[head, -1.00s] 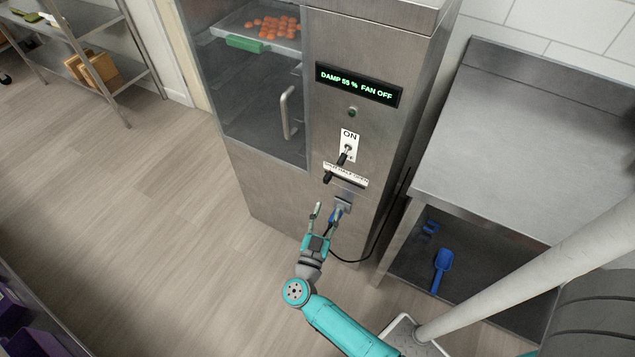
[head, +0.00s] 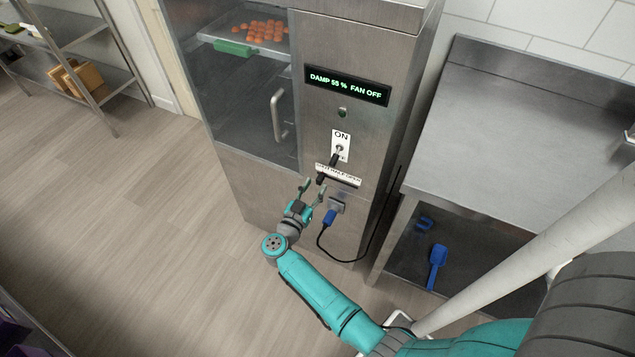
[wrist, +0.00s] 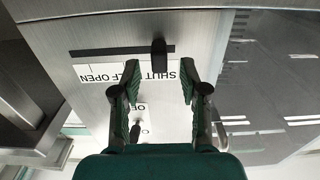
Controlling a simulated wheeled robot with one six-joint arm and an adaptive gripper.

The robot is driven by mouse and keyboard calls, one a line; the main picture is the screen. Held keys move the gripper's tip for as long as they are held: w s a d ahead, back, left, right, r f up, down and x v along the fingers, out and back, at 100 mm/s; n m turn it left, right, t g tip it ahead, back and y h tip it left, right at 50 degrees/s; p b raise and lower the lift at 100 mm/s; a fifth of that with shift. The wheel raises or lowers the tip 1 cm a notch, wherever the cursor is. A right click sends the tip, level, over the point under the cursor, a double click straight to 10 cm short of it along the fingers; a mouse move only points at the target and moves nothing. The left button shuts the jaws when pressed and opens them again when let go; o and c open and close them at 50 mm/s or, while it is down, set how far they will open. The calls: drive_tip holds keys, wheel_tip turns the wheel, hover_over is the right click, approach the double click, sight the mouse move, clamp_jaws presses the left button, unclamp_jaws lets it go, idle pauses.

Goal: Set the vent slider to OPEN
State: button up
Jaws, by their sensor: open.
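The vent slider's black knob (head: 321,179) sits at the left end of its slot on the steel cabinet front, by the SHUT end of the label strip (head: 340,176). In the wrist view the label appears upside down, with the knob (wrist: 159,54) at the SHUT end of the dark slot (wrist: 105,51). My gripper (head: 312,189) is open and empty, just below and left of the knob in the head view. In the wrist view the knob shows just beyond and between my fingertips (wrist: 160,70); I cannot tell whether they touch it.
A toggle switch (head: 337,156) marked ON is above the slider, and a blue plug (head: 330,217) with a black cable is below it. The door handle (head: 277,117) is to the left. The display (head: 347,86) reads DAMP 55 % FAN OFF. A steel table (head: 500,150) stands right.

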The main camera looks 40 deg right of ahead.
sight(320, 179)
drive_tip(key=shift+x, duration=1.4)
drive_tip(key=shift+s, duration=0.1)
drive_tip(key=shift+c, duration=0.3)
clamp_jaws()
